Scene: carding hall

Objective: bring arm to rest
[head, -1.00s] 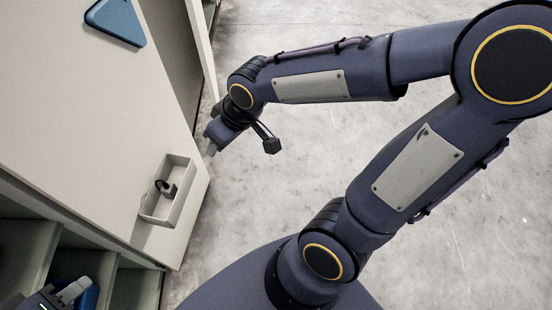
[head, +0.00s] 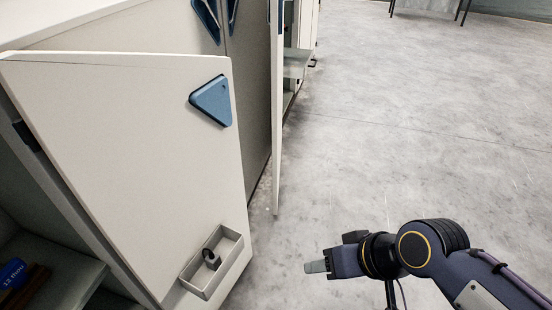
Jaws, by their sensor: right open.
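My right gripper (head: 318,266) is at the lower middle of the head view, pointing left, with its arm coming in from the lower right. It is open, with nothing seen between its fingers, over bare floor. It is apart from the open cabinet door (head: 130,150) to its left. My left gripper is not in the head view.
The door carries a blue triangular handle (head: 212,102) and a small tray (head: 212,262) with a dark-and-grey item in it. A blue labelled object (head: 12,274) lies on a cabinet shelf at lower left. Concrete floor (head: 420,130) is clear on the right.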

